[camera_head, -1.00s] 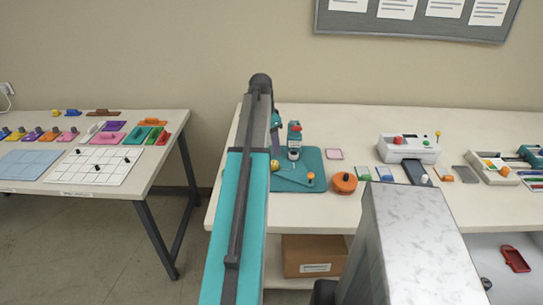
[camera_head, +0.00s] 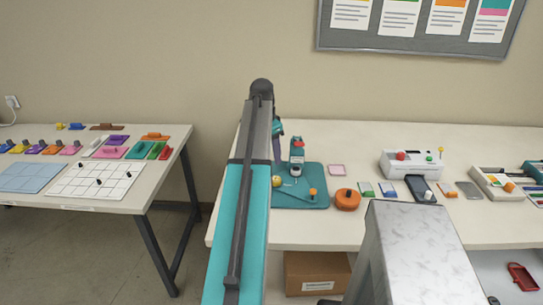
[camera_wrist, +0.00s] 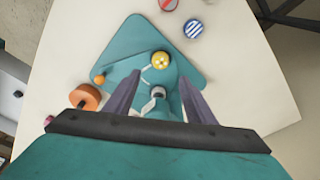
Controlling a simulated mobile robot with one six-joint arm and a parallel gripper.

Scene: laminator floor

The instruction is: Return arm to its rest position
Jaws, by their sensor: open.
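My arm (camera_head: 243,200) reaches forward over the right-hand table, its teal and grey link running up the picture. My gripper (camera_wrist: 159,76) is open, its two purple fingers spread and pointing down over the teal mat, with nothing held between them. The teal mat (camera_head: 312,201) carries a teal upright device with a red top (camera_head: 297,147), which partly shows between the fingers in the wrist view. A yellow spotted knob (camera_wrist: 161,60) lies beyond the fingertips on the mat. In the head view my arm hides most of the gripper.
An orange round case (camera_head: 347,200) sits right of the mat. A white machine (camera_head: 410,164) and small coloured pads stand farther right. A striped disc (camera_wrist: 194,29) lies near the mat. The left table (camera_head: 110,207) holds coloured pieces, with a floor gap between tables.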

